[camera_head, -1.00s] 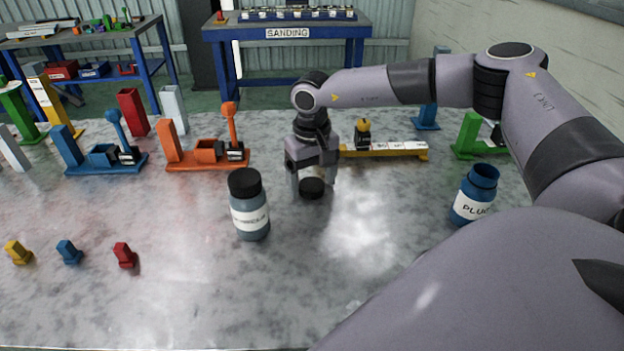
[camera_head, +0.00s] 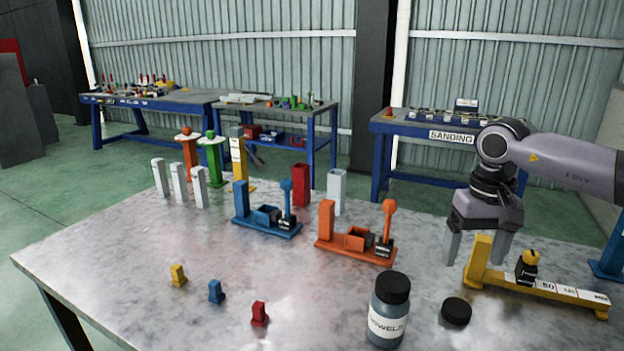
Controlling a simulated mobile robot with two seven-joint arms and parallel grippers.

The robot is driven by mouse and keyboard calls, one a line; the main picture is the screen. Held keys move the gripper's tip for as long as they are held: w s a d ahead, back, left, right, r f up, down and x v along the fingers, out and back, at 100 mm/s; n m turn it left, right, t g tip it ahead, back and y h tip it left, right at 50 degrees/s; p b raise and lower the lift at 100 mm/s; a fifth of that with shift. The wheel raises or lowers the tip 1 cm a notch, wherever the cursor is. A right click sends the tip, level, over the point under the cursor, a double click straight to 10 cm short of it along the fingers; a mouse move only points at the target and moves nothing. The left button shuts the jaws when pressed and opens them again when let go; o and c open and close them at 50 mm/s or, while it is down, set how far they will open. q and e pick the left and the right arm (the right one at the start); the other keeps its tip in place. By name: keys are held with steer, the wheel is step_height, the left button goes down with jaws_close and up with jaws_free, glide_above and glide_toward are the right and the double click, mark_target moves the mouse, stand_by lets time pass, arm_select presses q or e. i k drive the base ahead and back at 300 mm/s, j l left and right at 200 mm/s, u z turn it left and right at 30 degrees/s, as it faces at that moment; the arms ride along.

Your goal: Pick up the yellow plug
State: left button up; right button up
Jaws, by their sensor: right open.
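The yellow plug (camera_head: 179,276) stands on the grey table at the front left, the leftmost of a row with a blue plug (camera_head: 216,292) and a red plug (camera_head: 259,315). My left gripper is not in view.
A jar labelled DOWELS (camera_head: 389,315) stands right of the plugs. Blue (camera_head: 267,228) and orange (camera_head: 355,250) fixtures and several upright blocks stand behind. A yellow fixture (camera_head: 540,287) is beside my right gripper. The table around the yellow plug is clear.

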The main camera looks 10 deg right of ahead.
mark_target(178, 280)
steer(key=k, duration=1)
